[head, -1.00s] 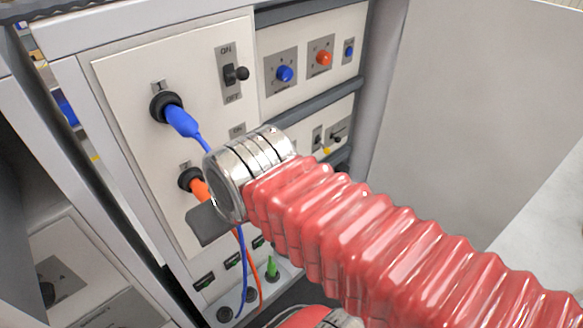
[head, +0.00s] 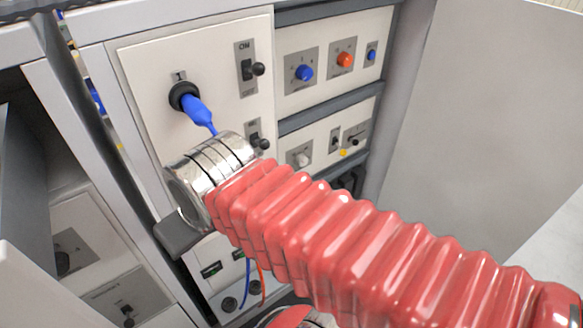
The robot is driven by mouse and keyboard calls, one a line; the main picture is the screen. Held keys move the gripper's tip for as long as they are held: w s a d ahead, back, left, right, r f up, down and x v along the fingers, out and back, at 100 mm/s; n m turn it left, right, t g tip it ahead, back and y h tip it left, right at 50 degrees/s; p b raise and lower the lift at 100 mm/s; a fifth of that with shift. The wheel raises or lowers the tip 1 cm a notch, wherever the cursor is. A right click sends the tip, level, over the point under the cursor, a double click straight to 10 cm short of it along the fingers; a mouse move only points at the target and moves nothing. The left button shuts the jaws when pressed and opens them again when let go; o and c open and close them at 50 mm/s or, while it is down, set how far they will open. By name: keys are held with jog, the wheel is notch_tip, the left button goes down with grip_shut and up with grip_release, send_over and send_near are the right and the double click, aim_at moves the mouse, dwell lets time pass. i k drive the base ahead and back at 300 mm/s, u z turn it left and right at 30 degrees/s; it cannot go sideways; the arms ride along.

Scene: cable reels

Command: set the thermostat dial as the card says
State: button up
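Several dials show in the head view, and I cannot tell which one is the thermostat dial. A blue knob (head: 304,73) and an orange knob (head: 345,59) sit on grey plates in the upper right panel, beside a small blue knob (head: 372,55). A pale knob (head: 300,157) sits in the panel below. A dark knob (head: 62,262) is in the lower left cabinet. I cannot make out a card. My gripper (head: 181,235) shows only as a dark grey piece past my arm's metal collar, in front of the left panel; its fingers are hidden.
A blue plug (head: 198,112) with its cable sits in a socket on the left panel. Black toggle switches (head: 252,69) stand beside it. Blue and orange cables hang below my arm. A large grey side panel (head: 480,110) bounds the right. A dark cabinet opening lies at left.

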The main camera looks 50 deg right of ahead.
aim_at(301, 159)
jog(key=u, duration=0.15)
jog(key=k, duration=1.4)
jog(key=z, duration=0.3)
jog(key=i, duration=1)
jog(key=z, duration=0.05)
